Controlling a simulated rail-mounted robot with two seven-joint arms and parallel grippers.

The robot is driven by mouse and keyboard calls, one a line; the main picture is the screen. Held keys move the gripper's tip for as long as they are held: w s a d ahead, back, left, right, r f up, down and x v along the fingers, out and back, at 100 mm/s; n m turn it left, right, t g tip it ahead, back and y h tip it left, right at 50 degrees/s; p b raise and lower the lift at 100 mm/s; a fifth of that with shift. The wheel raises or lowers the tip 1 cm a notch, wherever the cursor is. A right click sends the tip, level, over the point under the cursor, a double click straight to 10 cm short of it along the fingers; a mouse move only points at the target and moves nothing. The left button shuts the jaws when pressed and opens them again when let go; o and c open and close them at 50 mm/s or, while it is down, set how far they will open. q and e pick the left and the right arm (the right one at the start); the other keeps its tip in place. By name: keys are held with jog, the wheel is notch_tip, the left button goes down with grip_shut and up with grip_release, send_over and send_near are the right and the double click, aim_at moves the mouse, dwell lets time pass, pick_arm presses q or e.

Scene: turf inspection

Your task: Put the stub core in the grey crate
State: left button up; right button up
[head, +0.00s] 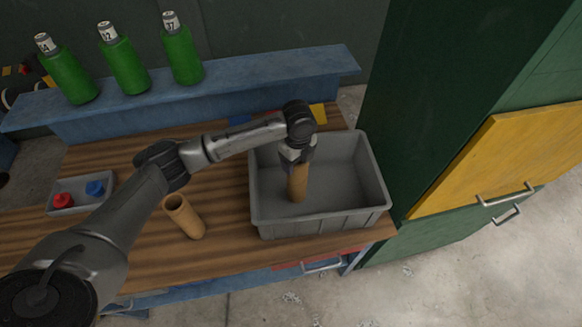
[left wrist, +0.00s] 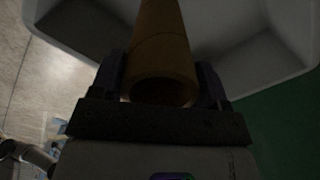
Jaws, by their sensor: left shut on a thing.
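A tan cardboard tube, the core (head: 297,184), hangs upright from my left gripper (head: 297,163), inside the outline of the grey crate (head: 325,222). The gripper is shut on its upper end. In the left wrist view the same core (left wrist: 163,55) sits between the two fingers (left wrist: 162,92), with the pale crate wall (left wrist: 225,22) beyond. I cannot tell whether its lower end touches the crate floor. A second tan hollow tube (head: 184,217) stands on the wooden bench left of the crate. My right gripper is not in view.
A small grey tray (head: 66,208) with a red and a blue item sits at the bench's left. Three green bottles (head: 124,66) stand on the blue shelf (head: 240,80) behind. A green cabinet (head: 450,110) with a yellow drawer front (head: 500,160) rises right of the crate.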

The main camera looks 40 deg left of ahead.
pick_arm(q)
jog(key=shift+a+f, duration=0.4)
jog(key=shift+a, duration=0.3)
jog(key=shift+a+f, duration=0.4)
jog(key=shift+a, duration=0.25)
jog(key=shift+f, duration=2.15)
jog(key=o, duration=1.3)
notch_tip(320, 180, up, 12)
jog(key=shift+r, duration=0.15)
